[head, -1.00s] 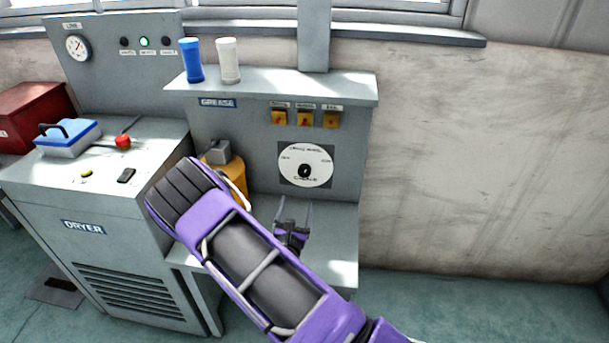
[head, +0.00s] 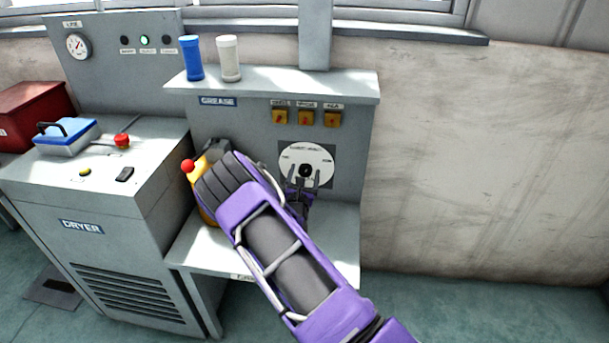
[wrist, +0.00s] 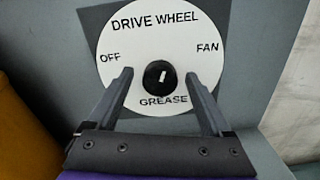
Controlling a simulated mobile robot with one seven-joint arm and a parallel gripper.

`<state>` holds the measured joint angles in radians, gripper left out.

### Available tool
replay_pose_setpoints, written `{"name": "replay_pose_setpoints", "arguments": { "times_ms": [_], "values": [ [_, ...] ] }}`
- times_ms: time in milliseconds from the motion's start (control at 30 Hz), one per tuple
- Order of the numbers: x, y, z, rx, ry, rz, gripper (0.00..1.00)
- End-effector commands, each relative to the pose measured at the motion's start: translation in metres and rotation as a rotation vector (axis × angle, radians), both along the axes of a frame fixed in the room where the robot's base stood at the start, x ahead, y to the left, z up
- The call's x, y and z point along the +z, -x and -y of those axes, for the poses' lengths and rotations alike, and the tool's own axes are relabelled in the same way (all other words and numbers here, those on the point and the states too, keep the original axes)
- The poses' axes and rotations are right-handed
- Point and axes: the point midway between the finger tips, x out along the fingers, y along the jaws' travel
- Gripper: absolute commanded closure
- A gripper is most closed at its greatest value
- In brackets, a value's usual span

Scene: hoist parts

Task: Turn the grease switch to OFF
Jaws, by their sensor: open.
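The grease switch is a black knob (wrist: 160,78) at the middle of a round white dial (wrist: 150,45) marked DRIVE WHEEL. The dial reads OFF at left, FAN at right and GREASE below. A short white mark on the knob stands roughly upright; I cannot tell which end is the pointer. The dial also shows on the grey panel in the head view (head: 306,155). My gripper (wrist: 159,76) is open and empty, with one finger on each side of the knob in the wrist view. I cannot tell whether the fingers touch it. In the head view my gripper (head: 304,180) covers the dial's lower part.
Several yellow-orange switches (head: 306,118) sit above the dial. A blue cup (head: 192,58) and a white cup (head: 229,58) stand on the upper shelf. A yellow container (head: 206,208) with a red ball-shaped top is left of my arm. The wall at right is bare.

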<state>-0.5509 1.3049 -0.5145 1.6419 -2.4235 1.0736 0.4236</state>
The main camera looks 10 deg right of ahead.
Motion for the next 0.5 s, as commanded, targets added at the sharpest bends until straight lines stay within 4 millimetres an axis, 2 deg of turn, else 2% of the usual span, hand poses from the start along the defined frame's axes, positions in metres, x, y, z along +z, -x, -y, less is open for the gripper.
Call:
{"name": "replay_pose_setpoints", "arguments": {
  "times_ms": [100, 133, 500],
  "values": [
    [-0.0001, 0.0003, 0.0002, 0.0, 0.0, 0.0, 0.16],
    [0.0, 0.0003, 0.0001, 0.0, 0.0, 0.0, 0.2],
    [-0.0002, 0.0006, 0.0001, -0.001, 0.0, 0.0, 0.86]
  ]
}}
